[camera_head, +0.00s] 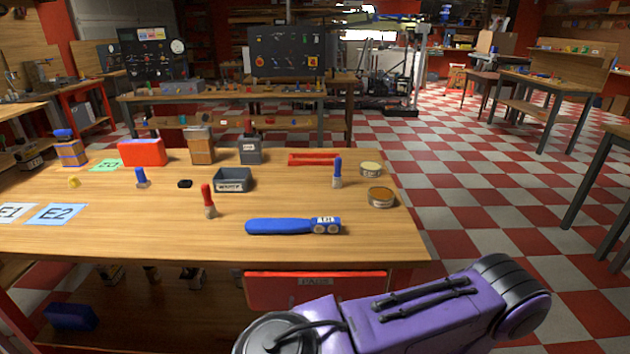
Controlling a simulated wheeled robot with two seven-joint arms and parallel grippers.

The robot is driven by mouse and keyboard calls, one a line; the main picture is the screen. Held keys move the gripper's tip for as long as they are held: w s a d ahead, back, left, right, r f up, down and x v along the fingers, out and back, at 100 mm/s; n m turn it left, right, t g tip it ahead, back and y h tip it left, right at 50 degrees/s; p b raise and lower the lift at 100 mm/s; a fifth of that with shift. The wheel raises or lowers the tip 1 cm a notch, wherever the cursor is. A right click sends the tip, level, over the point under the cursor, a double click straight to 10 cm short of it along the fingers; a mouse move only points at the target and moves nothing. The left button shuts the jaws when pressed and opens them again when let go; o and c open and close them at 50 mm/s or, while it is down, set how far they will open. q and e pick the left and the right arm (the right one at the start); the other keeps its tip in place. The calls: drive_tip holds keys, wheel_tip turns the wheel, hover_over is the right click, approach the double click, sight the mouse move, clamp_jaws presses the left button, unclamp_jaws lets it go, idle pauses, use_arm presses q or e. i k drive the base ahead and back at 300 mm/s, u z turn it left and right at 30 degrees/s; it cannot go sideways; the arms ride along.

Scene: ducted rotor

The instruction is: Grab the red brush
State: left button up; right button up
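The red brush (208,200) stands upright on the wooden table (120,235), near the middle front. Its red handle points up and its pale end is down on the tabletop. Nothing touches it. A purple link of one of my arms crosses the bottom of the view, in front of the table and below its top. Neither of my grippers is in view, so I cannot tell their state.
A blue tool marked D1 (280,226) lies right of the red brush. A dark open bin (233,182) sits just behind it. Blue brushes stand left (141,178) and right (337,172). Round tins (381,197) are near the right edge. The front left tabletop is mostly clear.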

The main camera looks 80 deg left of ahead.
sight(211, 214)
drive_tip(key=z, duration=0.5)
drive_tip(key=k, duration=2.2)
drive_tip(key=u, duration=1.65)
